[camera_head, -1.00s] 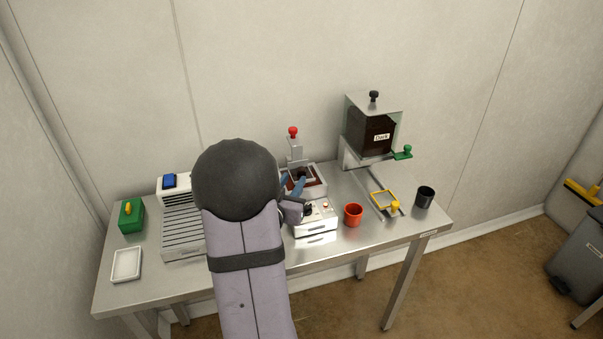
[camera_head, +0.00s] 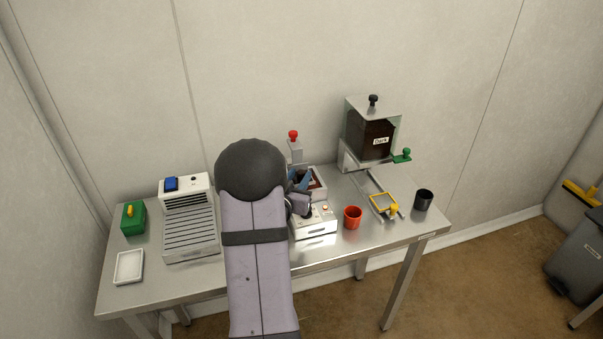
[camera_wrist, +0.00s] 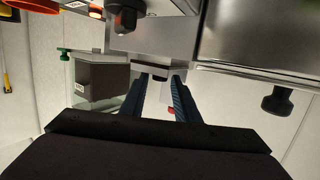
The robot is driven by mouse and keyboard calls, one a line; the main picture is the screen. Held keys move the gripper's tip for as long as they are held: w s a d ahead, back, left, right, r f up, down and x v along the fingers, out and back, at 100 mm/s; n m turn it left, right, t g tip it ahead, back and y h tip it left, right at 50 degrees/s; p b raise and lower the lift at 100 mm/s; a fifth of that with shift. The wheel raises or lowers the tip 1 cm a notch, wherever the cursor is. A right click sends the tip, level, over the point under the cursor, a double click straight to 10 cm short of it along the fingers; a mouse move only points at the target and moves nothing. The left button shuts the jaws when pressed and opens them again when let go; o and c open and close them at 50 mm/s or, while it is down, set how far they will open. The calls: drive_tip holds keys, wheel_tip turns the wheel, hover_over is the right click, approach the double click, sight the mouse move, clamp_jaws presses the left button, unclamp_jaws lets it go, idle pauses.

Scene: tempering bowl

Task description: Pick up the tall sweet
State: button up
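My gripper (camera_head: 300,179) has blue fingers and is over the left part of the low station with a red-brown inside (camera_head: 318,183), behind the white box (camera_head: 317,224). In the wrist view my gripper (camera_wrist: 160,77) shows its two fingers apart, with a gap between the tips. A small dark patch shows near the tips; I cannot tell whether it is a sweet or part of the station. No tall sweet can be made out for certain in either view. My arm and fingers hide part of the station.
A slatted rack (camera_head: 190,234) stands left, with a green box (camera_head: 132,217) and white tray (camera_head: 128,267) beyond. A red cup (camera_head: 352,217), yellow frame (camera_head: 383,203) and black cup (camera_head: 423,200) stand right. A dark hopper (camera_head: 370,137) rises behind. The table's front right is clear.

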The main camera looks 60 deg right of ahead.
drive_tip(key=shift+w+d+f, duration=0.1)
drive_tip(key=shift+d, duration=0.5)
clamp_jaws()
wheel_tip(320, 180, up, 10)
idle(0.6)
